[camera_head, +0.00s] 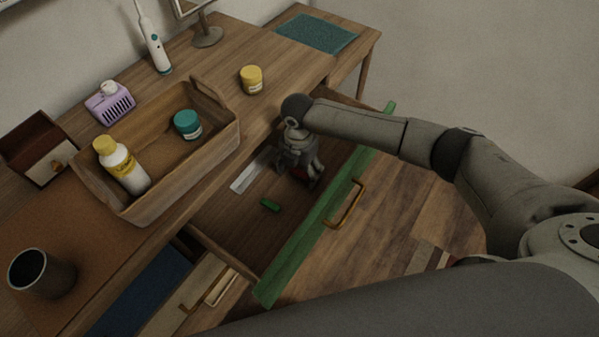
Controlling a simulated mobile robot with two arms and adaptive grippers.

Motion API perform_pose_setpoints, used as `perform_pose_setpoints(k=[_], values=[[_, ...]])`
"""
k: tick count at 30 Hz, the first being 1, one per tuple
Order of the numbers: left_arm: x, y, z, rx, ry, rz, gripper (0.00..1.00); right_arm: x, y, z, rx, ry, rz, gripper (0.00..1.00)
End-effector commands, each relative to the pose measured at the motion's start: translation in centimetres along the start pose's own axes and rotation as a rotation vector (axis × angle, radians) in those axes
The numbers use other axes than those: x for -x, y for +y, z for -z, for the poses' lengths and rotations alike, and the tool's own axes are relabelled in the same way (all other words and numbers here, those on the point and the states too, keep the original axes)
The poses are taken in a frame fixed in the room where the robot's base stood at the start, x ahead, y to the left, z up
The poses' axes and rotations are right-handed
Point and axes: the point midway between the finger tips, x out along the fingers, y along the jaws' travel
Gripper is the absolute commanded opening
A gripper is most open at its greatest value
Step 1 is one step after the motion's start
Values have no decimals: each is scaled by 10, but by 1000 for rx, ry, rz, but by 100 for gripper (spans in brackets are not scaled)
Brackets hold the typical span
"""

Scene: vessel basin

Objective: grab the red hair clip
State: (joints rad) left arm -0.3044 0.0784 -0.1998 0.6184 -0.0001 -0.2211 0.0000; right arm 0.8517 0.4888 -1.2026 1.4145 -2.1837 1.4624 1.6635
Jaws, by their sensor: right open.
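My right gripper (304,179) reaches down into the open drawer with the green front (312,238). Its fingers point down near the drawer floor and are apart. I cannot clearly make out a red hair clip; the gripper hides part of the drawer floor, and a faint reddish patch by the fingertips is too small to identify. A small green item (270,205) lies on the drawer floor, apart from the gripper. A flat whitish strip (243,178) lies to the left of the gripper. My left gripper is out of view.
A wooden tray (190,173) with a yellow-capped bottle (121,165) and a teal jar (187,124) stands on the table beside the drawer. A yellow jar (251,79) stands behind it. A dark cup (40,273) is at lower left. A lower drawer (203,290) is also open.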

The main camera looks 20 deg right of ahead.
Motion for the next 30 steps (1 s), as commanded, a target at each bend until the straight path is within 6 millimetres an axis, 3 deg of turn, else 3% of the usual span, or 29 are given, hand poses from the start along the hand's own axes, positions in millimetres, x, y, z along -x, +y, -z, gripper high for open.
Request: perform_pose_setpoints(k=[2,9,23,30], values=[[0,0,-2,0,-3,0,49,0,0,0,0,0,0,72],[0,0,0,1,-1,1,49,0,0,0,0,0,0,42],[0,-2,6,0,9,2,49,4,0,0,-1,0,-1,40],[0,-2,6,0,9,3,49,32,0,-1,2,-2,-2,40]])
